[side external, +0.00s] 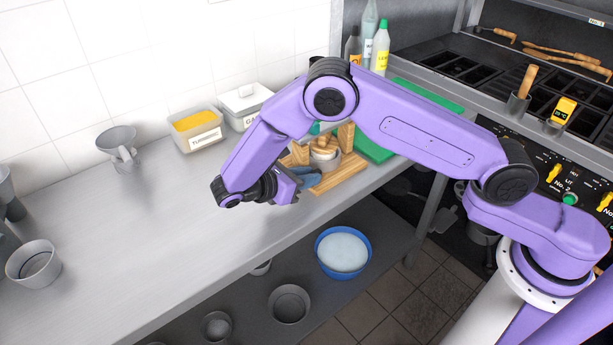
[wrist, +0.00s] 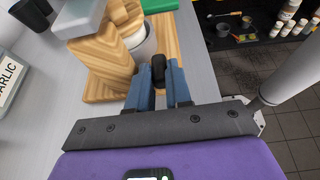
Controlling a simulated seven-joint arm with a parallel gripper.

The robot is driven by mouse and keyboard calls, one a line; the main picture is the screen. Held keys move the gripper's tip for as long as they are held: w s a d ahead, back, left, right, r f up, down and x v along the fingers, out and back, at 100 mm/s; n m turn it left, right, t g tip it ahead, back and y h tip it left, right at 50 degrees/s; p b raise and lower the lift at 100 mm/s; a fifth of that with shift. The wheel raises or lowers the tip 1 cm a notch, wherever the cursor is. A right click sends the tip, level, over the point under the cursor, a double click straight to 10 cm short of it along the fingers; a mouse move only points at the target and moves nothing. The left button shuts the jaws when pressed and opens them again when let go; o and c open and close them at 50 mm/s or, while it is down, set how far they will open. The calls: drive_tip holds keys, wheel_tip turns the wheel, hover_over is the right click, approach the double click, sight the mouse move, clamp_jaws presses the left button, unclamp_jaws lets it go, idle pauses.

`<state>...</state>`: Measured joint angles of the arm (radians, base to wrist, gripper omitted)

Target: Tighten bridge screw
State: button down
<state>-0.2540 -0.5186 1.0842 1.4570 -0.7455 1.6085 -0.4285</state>
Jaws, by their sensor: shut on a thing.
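A wooden press-like stand (side external: 340,176) rests on the counter, with a flat base and upright posts. In the wrist view its thick wooden post (wrist: 103,62) stands to the left of my fingers. A whitish round pot (wrist: 147,45) sits between the wooden parts, just beyond the fingertips. My gripper (wrist: 158,78) has blue fingers shut on a small black knob (wrist: 158,68), which looks like the screw's end. In the side view my gripper (side external: 311,180) reaches the stand from the left, and the arm hides much of the stand. How the knob joins the bridge is hidden.
Turmeric (side external: 198,130) and garlic (side external: 243,106) tubs stand against the wall. A green board (side external: 375,145) lies behind the stand, with bottles (side external: 381,48) farther back. A blue bowl (side external: 343,250) sits on the lower shelf.

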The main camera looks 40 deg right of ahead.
idle(0.4)
drive_tip(key=c, duration=1)
unclamp_jaws()
drive_tip(key=shift+c, duration=0.2)
drive_tip(key=shift+t, duration=0.4)
